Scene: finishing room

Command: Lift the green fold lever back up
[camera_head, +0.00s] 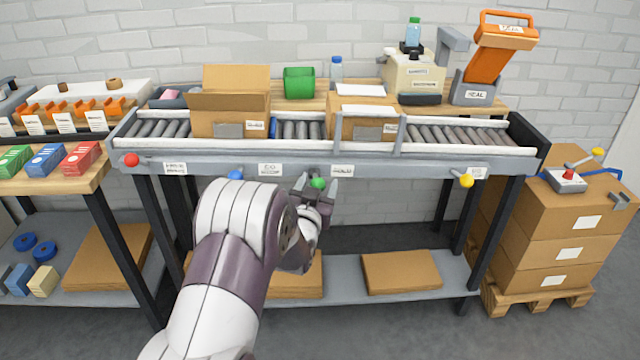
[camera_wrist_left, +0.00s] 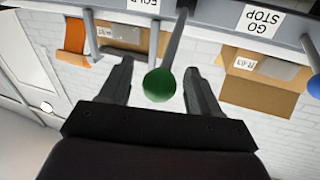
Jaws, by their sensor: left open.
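The green fold lever ends in a round green knob (camera_head: 318,183) at the front rail of the conveyor, beside a white label (camera_head: 343,171). In the left wrist view the green knob (camera_wrist_left: 159,84) sits on a grey rod that runs from the rail toward my gripper. My left gripper (camera_head: 314,190) is at the knob. In the left wrist view its two fingers (camera_wrist_left: 157,72) are spread, one on each side of the knob, with visible gaps. My right gripper is not in view.
Other knobs on the rail are red (camera_head: 131,160), blue (camera_head: 236,175) and yellow (camera_head: 467,181); the blue one is close to the left of my gripper. An open carton (camera_head: 228,118) and another carton (camera_head: 350,126) stand on the rollers. A shelf with flat cardboard (camera_head: 400,271) is below.

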